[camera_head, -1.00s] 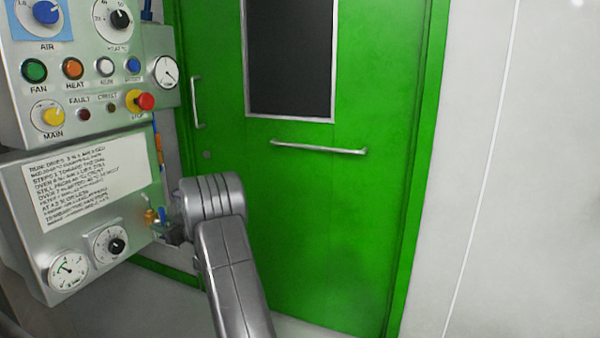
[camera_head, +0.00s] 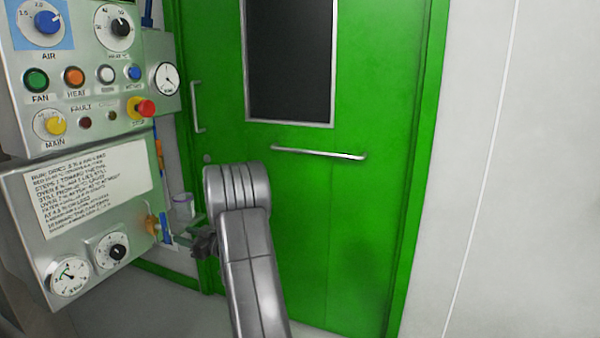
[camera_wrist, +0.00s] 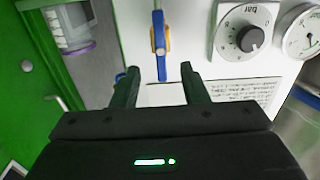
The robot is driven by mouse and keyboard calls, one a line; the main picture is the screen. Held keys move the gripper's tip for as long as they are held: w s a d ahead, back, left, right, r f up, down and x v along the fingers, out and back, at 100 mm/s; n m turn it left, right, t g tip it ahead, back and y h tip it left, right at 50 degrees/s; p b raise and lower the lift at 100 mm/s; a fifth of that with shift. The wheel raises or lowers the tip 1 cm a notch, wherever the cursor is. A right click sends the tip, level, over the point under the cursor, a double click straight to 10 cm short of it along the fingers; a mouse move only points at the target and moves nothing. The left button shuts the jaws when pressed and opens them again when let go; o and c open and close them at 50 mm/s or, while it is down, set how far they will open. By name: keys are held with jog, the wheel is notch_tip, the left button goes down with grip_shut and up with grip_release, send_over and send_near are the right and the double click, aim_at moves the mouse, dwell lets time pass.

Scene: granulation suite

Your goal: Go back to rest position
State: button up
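In the head view my gripper (camera_head: 203,244) is a small dark shape, partly hidden behind my grey arm, right of the lower panel (camera_head: 30,205). The valve handle (camera_head: 165,228) there stands at that panel's right edge, left of the gripper.
The control panel (camera_head: 75,55) with knobs, lit buttons and a red stop button is at left. A green door (camera_head: 300,220) with a bar handle (camera_head: 318,152) stands behind my arm. A whitish container (camera_head: 183,206) is near the gripper. White wall (camera_head: 530,170) at right is bare.

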aim_at(167, 229)
jog(key=b+x, duration=0.2)
jog(key=x, duration=0.7)
jog(key=shift+a+f, duration=0.1)
jog(key=shift+a, duration=0.25)
jog(key=shift+d+r+m+p, duration=0.2)
jog(key=shift+r+m+p, duration=0.1)
jog(key=shift+m+p, duration=0.5)
jog(key=m+p, duration=0.2)
jog(key=m, duration=0.3)
jog(key=shift+f+m+p, duration=0.15)
jog(key=shift+m+p, duration=0.4)
jog(key=shift+m, duration=1.35)
jog(key=shift+d+f, duration=0.1)
